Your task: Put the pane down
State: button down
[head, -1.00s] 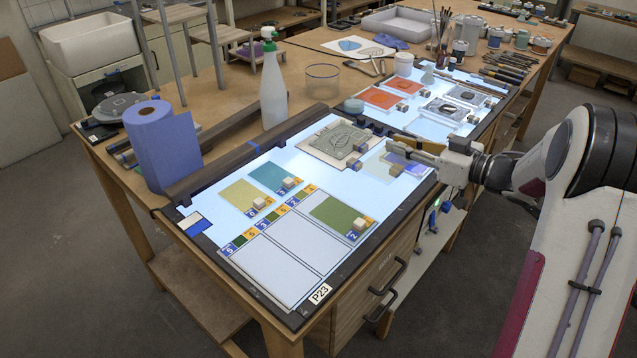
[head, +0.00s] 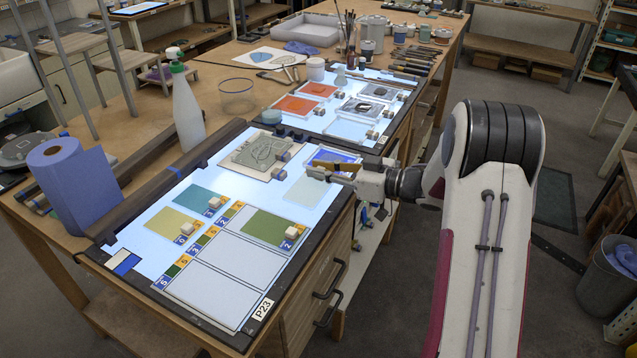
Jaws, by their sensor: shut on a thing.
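A pale, nearly clear pane (head: 303,191) shows below my gripper (head: 313,171) on the right part of the lit table. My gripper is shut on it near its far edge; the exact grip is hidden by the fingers. I cannot tell whether the pane touches the lit surface. A blue pane (head: 329,154) lies just behind, partly covered by my gripper. A green pane (head: 264,227), a teal pane (head: 199,197) and a yellow pane (head: 172,223) lie toward the front, each with a small pale cube and a numbered label.
Empty grey rectangles (head: 241,258) fill the front of the light table. A grey patterned plate (head: 256,152) lies left of my gripper. A dark bar (head: 165,182), blue roll (head: 75,185) and spray bottle (head: 187,115) stand along the left. Orange panes (head: 296,105) lie farther back.

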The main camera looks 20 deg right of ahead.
aim_at(322, 183)
jog(key=shift+f, duration=0.2)
jog(key=shift+f, duration=1.8)
jog(key=shift+f, duration=0.15)
jog(key=c, duration=2.3)
grip_release()
jog(key=shift+s+d, duration=0.1)
jog(key=shift+d, duration=0.05)
jog(key=v, duration=1.1)
jog(key=shift+s+d, duration=0.2)
jog(key=shift+s, duration=0.05)
